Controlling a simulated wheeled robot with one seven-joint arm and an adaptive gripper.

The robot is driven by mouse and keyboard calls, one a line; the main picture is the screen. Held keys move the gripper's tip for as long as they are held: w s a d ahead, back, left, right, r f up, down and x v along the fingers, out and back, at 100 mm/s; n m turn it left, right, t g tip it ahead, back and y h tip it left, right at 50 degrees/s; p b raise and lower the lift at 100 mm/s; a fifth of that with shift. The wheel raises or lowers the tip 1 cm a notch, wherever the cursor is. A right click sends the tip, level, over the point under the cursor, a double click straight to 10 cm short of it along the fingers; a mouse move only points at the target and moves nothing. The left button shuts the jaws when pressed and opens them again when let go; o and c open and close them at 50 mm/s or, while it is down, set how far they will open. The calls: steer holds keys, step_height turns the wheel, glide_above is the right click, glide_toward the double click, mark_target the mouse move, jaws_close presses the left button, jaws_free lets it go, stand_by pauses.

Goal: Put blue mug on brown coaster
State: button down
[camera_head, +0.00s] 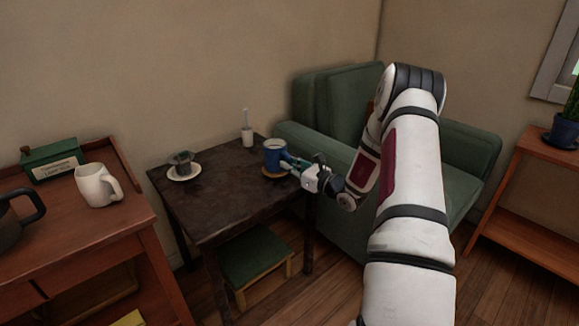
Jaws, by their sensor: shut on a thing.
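The blue mug (271,156) is upright at the right side of the dark table. The brown coaster (273,174) shows as a round disc directly below the mug. The mug appears to be over or on the coaster; I cannot tell whether its base touches. My gripper (290,164) reaches in from the right and is shut on the mug's right side, where the handle would be. The fingers hide that part of the mug.
The dark table (215,205) also holds a small grey cup (181,159) on a saucer and a white candle holder (247,136). A green armchair (325,115) stands behind and right. A wooden cabinet with a white mug (92,186) is at left. The table's front middle is clear.

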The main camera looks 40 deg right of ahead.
steer(key=shift+f, duration=0.1)
steer(key=c, duration=1.7)
jaws_free()
steer(key=shift+o, duration=0.2)
